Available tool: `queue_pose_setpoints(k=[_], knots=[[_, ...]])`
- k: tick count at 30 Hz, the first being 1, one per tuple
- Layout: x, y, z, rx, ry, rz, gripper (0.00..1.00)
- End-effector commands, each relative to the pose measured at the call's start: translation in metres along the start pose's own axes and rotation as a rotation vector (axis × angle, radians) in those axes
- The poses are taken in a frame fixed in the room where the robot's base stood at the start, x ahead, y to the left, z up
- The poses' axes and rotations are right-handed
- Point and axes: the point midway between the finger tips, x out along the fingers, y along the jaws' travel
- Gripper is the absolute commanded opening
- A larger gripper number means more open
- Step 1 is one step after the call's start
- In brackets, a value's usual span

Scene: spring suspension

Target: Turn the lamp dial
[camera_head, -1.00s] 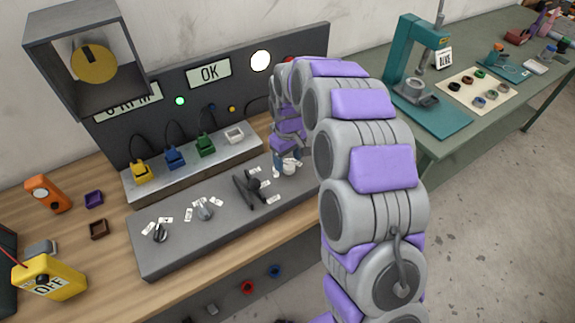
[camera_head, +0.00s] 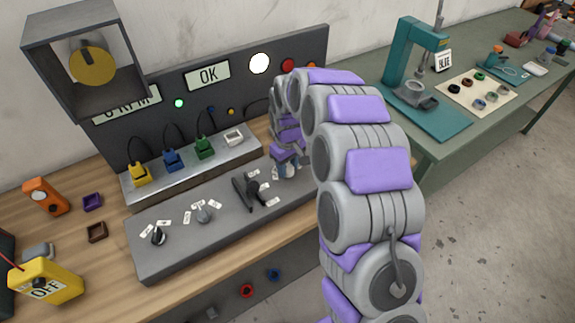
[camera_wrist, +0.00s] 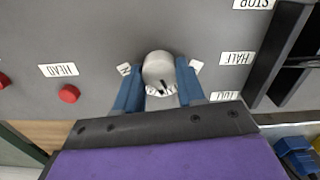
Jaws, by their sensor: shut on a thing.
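The round grey dial (camera_wrist: 158,66) is between the two blue fingers of my gripper (camera_wrist: 160,90) in the wrist view. The fingers are shut on its sides. Small white labels (camera_wrist: 197,67) sit beside it, too tilted to read. A short dark mark shows on its near face. In the head view my gripper (camera_head: 286,170) is down at the right part of the grey control panel (camera_head: 160,262) and hides most of the dial. A round white lamp (camera_head: 260,63) on the back board is bright.
A black lever (camera_head: 246,192) stands close left of my gripper, with labels STOP, HALF and FULL in the wrist view. A red button (camera_wrist: 68,94) lies beside the dial. Coloured plugs (camera_head: 204,147) stand behind the panel.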

Motion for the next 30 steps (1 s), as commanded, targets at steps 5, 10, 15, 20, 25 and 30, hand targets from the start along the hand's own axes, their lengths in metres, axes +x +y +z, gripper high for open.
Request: queue_pose_setpoints(k=[5,10,15,20,25,30], knots=[[0.0001,-0.0002,0.0004,0.000,-0.001,0.000,0.09],[-0.0004,-0.0001,0.0005,0.009,-0.002,0.000,0.09],[-0.0015,-0.0001,0.0008,0.058,-0.003,-0.001,0.09],[-0.0029,0.0002,0.0012,0.155,-0.005,-0.001,0.09],[-0.0041,0.0007,0.0006,0.294,-0.001,0.001,0.09],[-0.0034,0.0001,0.0008,0.440,-0.003,0.001,0.09]])
